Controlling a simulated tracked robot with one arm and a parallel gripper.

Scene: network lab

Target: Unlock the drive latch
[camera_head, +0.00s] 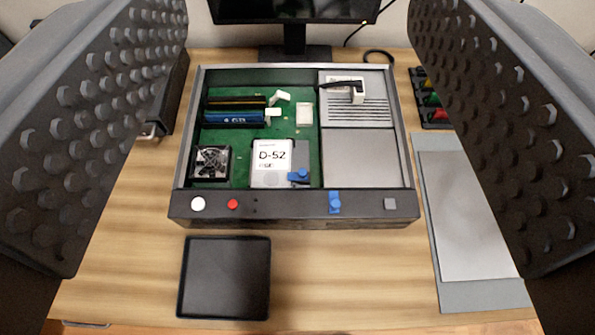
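The drive (272,155), a white-labelled unit marked D-52, sits in the green-floored bay of an open grey chassis (295,208). A small blue latch (299,176) lies at the drive's lower right corner; whether it is locked cannot be told. Another blue lever (335,202) stands on the chassis front panel. My gripper (305,140) is open, its two studded grey fingers wide apart at the left and right of the view, with nothing between them close by. The fingers are nearer the camera than the chassis and appear apart from it.
The chassis also holds a fan (210,163), blue memory modules (234,118) and a power unit (356,112) with a black plug. A black tray (224,278) lies in front, a grey mat (468,215) at right, a monitor stand (295,45) behind. Bare table lies right of the tray.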

